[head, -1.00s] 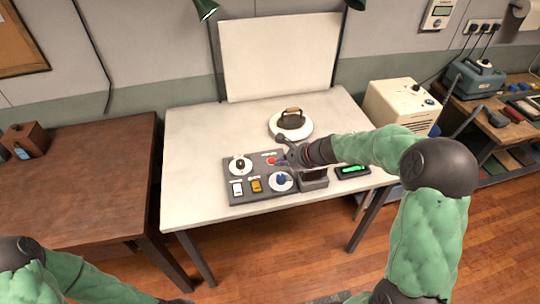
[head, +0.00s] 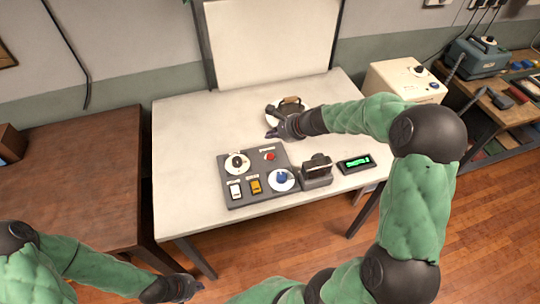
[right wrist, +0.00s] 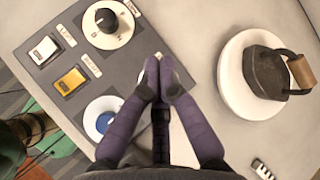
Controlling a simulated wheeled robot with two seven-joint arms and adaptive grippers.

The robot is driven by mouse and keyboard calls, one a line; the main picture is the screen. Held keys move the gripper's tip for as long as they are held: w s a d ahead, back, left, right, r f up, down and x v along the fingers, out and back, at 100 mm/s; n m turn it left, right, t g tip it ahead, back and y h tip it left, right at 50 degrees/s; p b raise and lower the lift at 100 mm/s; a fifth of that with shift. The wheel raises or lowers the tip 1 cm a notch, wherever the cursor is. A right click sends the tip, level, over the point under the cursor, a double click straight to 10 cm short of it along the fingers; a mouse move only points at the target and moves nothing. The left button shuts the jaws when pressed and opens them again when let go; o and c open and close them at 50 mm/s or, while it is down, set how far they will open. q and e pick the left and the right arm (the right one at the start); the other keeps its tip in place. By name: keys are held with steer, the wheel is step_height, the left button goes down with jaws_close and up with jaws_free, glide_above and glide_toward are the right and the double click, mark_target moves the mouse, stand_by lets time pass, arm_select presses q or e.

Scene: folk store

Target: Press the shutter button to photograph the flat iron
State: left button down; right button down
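The flat iron (head: 291,108), dark with a wooden handle, stands on a white round plate (head: 272,117) at the back of the table. It also shows in the right wrist view (right wrist: 265,72). A grey control panel (head: 243,197) carries a red button (head: 269,156), which the fingers hide in the right wrist view. My right gripper (head: 272,133) is above and behind the red button, apart from it, in front of the iron. Its fingertips (right wrist: 159,64) are together, with nothing seen between them. My left gripper (head: 188,287) is low at the front, its fingers unclear.
The panel also has a black knob (head: 237,162), a blue knob (head: 281,177), a white switch (head: 235,190) and an amber switch (head: 256,186). A dark grey device (head: 317,173) and a display with green lettering (head: 356,163) stand to its right. A white backboard (head: 270,45) stands behind.

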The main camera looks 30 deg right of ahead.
mark_target(272, 157)
steer(key=shift+f+b, duration=3.8)
steer(key=shift+f, duration=0.6)
steer(key=shift+f, duration=0.1)
steer(key=shift+f+b, duration=0.3)
steer(key=shift+b, duration=0.1)
steer(key=shift+f+b, duration=0.4)
steer(key=shift+r+p, duration=0.75)
steer(key=shift+r, duration=0.1)
steer(key=shift+r+p, duration=2.15)
steer(key=shift+r, duration=0.35)
